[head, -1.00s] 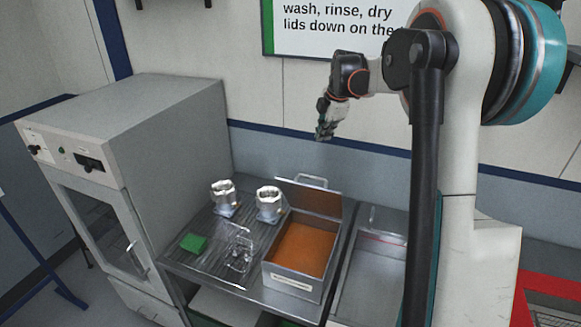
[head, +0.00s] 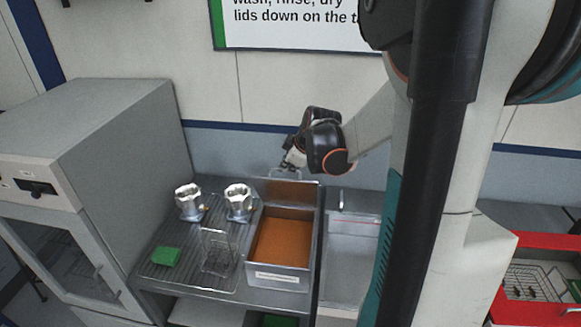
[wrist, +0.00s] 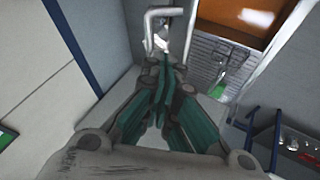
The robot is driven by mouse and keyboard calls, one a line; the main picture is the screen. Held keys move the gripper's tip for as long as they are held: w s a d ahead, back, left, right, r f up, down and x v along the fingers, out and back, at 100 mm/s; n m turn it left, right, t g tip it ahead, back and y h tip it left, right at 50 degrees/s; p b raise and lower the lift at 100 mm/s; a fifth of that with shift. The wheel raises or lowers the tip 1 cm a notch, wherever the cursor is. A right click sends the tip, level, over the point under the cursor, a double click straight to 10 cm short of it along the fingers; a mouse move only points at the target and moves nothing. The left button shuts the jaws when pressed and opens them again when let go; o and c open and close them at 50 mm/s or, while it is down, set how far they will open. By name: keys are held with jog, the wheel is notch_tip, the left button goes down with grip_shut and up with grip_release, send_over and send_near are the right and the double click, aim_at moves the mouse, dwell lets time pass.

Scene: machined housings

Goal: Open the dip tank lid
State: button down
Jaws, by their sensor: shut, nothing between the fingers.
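The dip tank (head: 282,282) is a grey metal box with orange-brown liquid (head: 281,242), on the metal bench. Its lid (head: 292,190) stands raised at the tank's back edge, leaving the top uncovered. A handle sits on the lid's upper edge, partly behind my gripper. My gripper (head: 290,163) is just above and behind the lid, by the handle. In the wrist view my gripper (wrist: 165,68) is shut and empty. A pale bent bar (wrist: 150,30), apparently the handle, shows just beyond the fingertips; I cannot tell whether they touch.
Two metal housings (head: 238,203) stand on a drain rack left of the tank, with a wire basket (head: 218,254) and a green block (head: 166,257). A grey cabinet (head: 120,130) stands at left. A sink (head: 350,250) is right of the tank. A red tray (head: 545,305) is far right.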

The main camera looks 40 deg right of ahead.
aim_at(285, 170)
jog(key=b+x, duration=0.2)
jog(key=x, duration=0.3)
jog(key=shift+r, duration=0.1)
jog(key=shift+d, duration=0.1)
jog(key=shift+w+d+r+g+y, duration=0.15)
jog(key=shift+w+d+r, duration=0.15)
jog(key=shift+w+d, duration=0.2)
jog(key=shift+w+d+r+g+y, duration=0.15)
jog(key=shift+w+d+r, duration=0.2)
jog(key=shift+d, duration=0.15)
jog(key=w+d+m+g+y, duration=0.1)
jog(key=w+d+g+y, duration=0.2)
jog(key=w+d, duration=0.7)
jog(key=shift+w+d+r, duration=0.2)
jog(key=shift+d+r, duration=0.1)
jog(key=shift+d, duration=0.55)
jog(key=shift+r, duration=0.1)
jog(key=v, duration=1.1)
jog(key=shift+d+r, duration=0.35)
